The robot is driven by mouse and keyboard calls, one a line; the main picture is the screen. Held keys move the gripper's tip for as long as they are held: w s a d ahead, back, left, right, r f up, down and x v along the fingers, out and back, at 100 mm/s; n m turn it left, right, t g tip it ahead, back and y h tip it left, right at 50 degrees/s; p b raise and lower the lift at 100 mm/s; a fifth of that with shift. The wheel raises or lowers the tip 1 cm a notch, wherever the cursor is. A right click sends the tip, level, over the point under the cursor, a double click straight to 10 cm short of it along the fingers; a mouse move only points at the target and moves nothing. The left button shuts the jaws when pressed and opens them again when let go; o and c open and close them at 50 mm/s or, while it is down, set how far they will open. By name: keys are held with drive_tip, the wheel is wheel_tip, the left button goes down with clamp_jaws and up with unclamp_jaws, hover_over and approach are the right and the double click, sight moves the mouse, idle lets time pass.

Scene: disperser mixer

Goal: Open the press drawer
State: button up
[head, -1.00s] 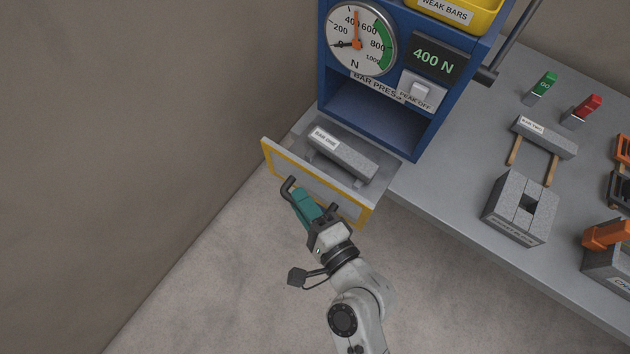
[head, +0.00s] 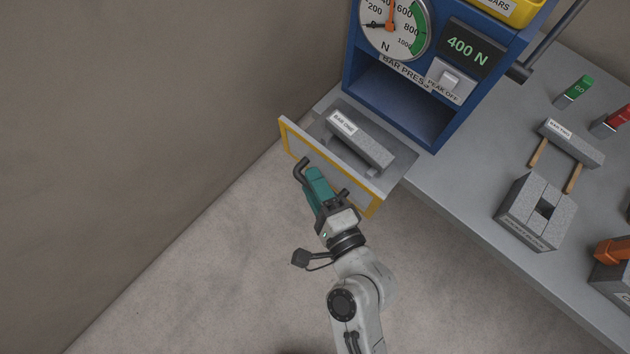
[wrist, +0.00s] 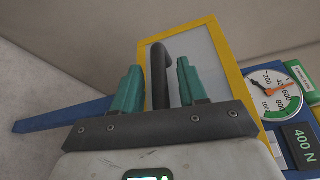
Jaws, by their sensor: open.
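The press drawer (head: 333,172) stands pulled out from the base of the blue bar press (head: 395,105). Its grey front has a yellow edge, and it also shows in the wrist view (wrist: 205,62). A dark bar handle (head: 302,168) stands on the front. In the wrist view the curved handle (wrist: 160,72) lies between the two teal fingers of my gripper (wrist: 158,85). The fingers are apart, with gaps visible beside the handle. In the head view my gripper (head: 317,182) is in front of the drawer and hides part of the handle.
A grey bar labelled "BAR ONE" (head: 360,138) rests on the drawer. The press has a dial (head: 395,28) and a 400 N display (head: 468,46). Another bar (head: 572,142) and a grey block (head: 535,212) stand on the bench at right. Floor in front is clear.

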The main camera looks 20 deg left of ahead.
drive_tip(key=f+b+v, duration=0.1)
drive_tip(key=b+v, duration=0.3)
drive_tip(key=v, duration=0.6)
drive_tip(key=shift+s+d+r, duration=0.25)
drive_tip(key=shift+d+r, duration=0.05)
drive_tip(key=shift+r, duration=0.2)
drive_tip(key=d+f+n+g+h, duration=0.65)
drive_tip(key=d+f+n, duration=0.3)
drive_tip(key=d, duration=0.35)
drive_tip(key=s+d+f+g+h, duration=0.1)
drive_tip(key=s+d+g+h, duration=0.1)
drive_tip(key=d, duration=0.5)
drive_tip(key=s+d+f+g+h, duration=0.1)
drive_tip(key=s+d+h, duration=0.3)
drive_tip(key=d, duration=0.4)
drive_tip(key=shift+n+g, duration=0.35)
drive_tip(key=shift+g, duration=0.1)
